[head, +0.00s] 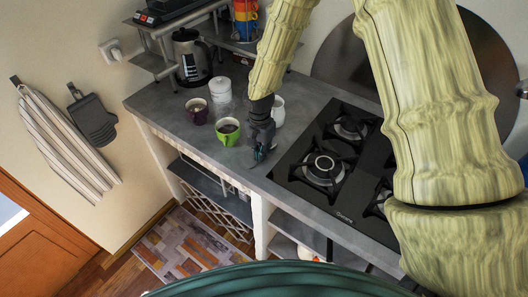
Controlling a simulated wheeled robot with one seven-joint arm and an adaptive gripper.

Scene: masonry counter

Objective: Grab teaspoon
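My gripper (258,155) is small and dark in the head view. It points down at the grey counter (175,115), near its front edge and left of the gas hob. A thin light sliver shows at the counter just below the fingertips; it may be part of the teaspoon, but it is too small to tell. The fingers are too small and dark to show whether they are open or shut, or whether anything is between them.
A green mug (228,133) stands close left of my gripper. Behind are a dark red cup (197,112), a white lidded jar (220,90), a white jug (278,110) and a kettle (192,60). The black gas hob (335,165) is to the right.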

